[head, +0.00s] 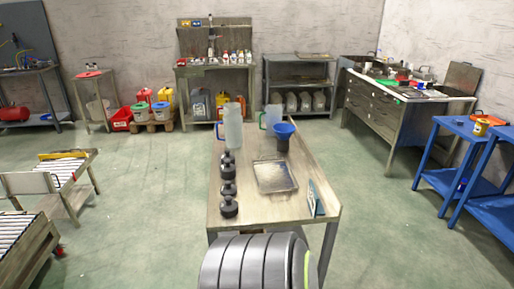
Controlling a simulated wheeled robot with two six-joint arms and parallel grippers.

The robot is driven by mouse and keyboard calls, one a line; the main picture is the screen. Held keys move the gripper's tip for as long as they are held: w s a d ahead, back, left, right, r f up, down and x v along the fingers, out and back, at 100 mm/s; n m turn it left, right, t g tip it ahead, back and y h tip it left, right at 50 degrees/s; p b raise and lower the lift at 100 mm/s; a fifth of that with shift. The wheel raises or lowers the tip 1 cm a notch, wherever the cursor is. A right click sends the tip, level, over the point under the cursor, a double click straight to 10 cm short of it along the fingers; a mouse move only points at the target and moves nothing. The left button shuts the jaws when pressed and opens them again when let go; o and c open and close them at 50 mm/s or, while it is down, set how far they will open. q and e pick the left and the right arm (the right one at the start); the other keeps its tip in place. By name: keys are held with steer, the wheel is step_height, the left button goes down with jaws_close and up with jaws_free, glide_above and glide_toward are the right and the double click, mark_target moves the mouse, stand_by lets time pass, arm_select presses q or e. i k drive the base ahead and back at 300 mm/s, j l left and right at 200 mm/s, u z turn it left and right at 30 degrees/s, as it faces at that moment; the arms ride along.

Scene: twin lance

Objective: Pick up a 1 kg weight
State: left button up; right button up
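Several small dark weights stand in a row along the left side of the wooden table (238,208). The nearest weight (229,207) is close to the table's front left corner. Another weight (228,188) is just behind it, and two more dark ones (226,171) stand farther back. Their markings are too small to read, so I cannot tell which is 1 kg. Neither of my grippers is in view.
A shallow metal tray (274,177) lies on the table right of the weights. A small upright panel (316,198) is at the right edge. Open floor (150,195) lies left of the table.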

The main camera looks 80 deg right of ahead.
mark_target(229, 207)
steer(key=z, duration=2.4)
